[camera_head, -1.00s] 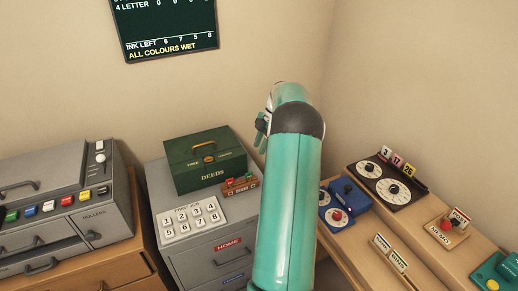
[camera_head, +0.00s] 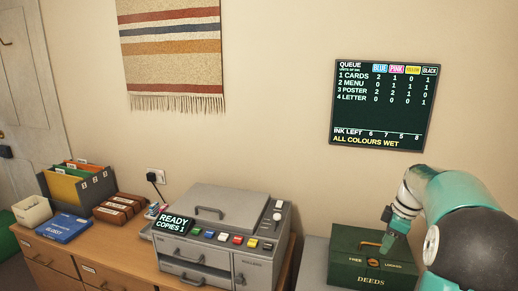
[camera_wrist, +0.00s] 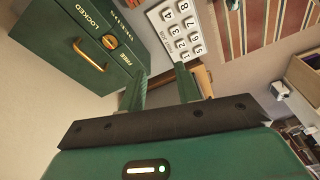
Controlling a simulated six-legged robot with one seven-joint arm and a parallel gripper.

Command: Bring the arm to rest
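My arm (camera_head: 462,205) is teal with a dark joint and comes in at the lower right of the head view. It is bent, with my gripper (camera_head: 392,240) hanging down at its left, in front of or over the green deeds box (camera_head: 345,266); I cannot tell the gap. In the wrist view my gripper (camera_wrist: 161,90) has its two green fingers apart, with nothing between them. The deeds box (camera_wrist: 62,48) shows there at the upper left, with its brass knob between the words LOCKED and FREE.
A grey printing machine (camera_head: 222,233) stands left of the box, its display reading READY COPIES 1. A file rack (camera_head: 80,188), brown boxes (camera_head: 118,208) and a blue box (camera_head: 63,228) lie further left. A queue board (camera_head: 378,105) hangs behind. The number pad (camera_wrist: 180,28) shows in the wrist view.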

